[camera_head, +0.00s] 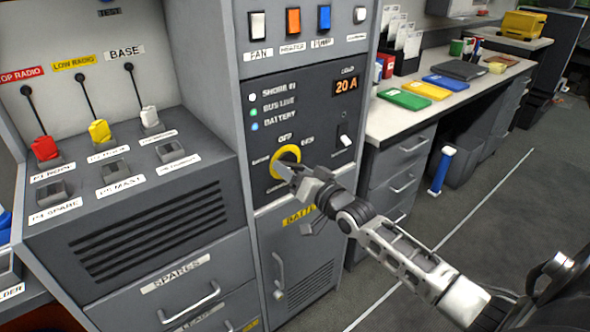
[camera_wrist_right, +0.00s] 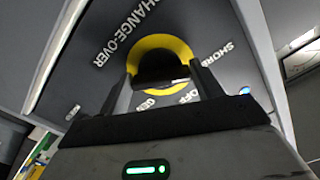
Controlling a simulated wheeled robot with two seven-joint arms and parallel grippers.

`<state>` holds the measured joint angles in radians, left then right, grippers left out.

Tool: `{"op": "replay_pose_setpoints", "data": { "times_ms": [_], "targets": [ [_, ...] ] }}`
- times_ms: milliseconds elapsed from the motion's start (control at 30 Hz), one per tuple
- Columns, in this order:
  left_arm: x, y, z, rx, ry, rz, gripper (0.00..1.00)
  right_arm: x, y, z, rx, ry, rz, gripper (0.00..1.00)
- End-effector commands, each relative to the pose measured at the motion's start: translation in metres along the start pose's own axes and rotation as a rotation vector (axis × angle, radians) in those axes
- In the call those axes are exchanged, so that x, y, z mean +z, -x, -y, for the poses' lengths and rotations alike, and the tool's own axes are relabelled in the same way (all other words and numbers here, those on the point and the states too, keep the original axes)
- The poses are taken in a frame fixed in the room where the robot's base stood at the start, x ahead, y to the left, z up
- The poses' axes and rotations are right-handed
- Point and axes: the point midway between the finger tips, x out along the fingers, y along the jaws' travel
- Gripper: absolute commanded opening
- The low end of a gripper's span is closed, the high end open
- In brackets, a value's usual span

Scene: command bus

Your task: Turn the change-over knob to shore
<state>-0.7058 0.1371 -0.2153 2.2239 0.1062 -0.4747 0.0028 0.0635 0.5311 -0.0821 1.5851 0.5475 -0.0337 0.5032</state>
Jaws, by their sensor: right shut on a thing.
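The change-over knob (camera_head: 289,149) has a yellow ring and a dark middle, on the dark panel of the grey cabinet. My right gripper (camera_head: 288,170) is at the knob, its fingers shut on it. In the right wrist view the yellow ring (camera_wrist_right: 165,43) shows beyond the fingers of my right gripper (camera_wrist_right: 165,82), which stand either side of the dark middle. The SHORE lettering is to the ring's right and OFF and another mark are below it in that view. The knob's pointer is hidden, so I cannot tell its setting. My left gripper is not in view.
Above the knob are indicator lamps (camera_head: 254,113), a 20 A display (camera_head: 346,87) and a row of rocker switches (camera_head: 293,22). A small toggle (camera_head: 343,133) is to its right. A battery door (camera_head: 300,262) is below. A desk (camera_head: 410,122) with coloured folders stands at right.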

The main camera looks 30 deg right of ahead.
Motion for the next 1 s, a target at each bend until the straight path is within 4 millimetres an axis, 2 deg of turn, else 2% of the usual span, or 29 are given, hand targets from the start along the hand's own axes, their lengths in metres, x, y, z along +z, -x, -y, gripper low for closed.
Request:
{"op": "replay_pose_setpoints", "data": {
  "times_ms": [400, 433, 500, 833, 1000],
  "targets": [
    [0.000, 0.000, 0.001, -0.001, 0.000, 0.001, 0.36, 0.002, 0.000, -0.001, 0.002, 0.013, 0.004, 0.43],
    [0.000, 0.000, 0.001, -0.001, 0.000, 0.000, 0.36, 0.002, 0.000, -0.001, 0.002, 0.014, 0.004, 0.74],
    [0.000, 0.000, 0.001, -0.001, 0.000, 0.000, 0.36, 0.002, 0.000, -0.001, 0.002, 0.013, 0.003, 0.87],
    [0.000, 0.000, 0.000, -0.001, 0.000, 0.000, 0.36, 0.001, 0.003, 0.000, 0.001, 0.009, 0.002, 0.87],
    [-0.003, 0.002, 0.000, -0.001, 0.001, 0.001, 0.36, 0.001, 0.025, -0.001, 0.002, 0.009, 0.004, 0.87]
  ]
}}
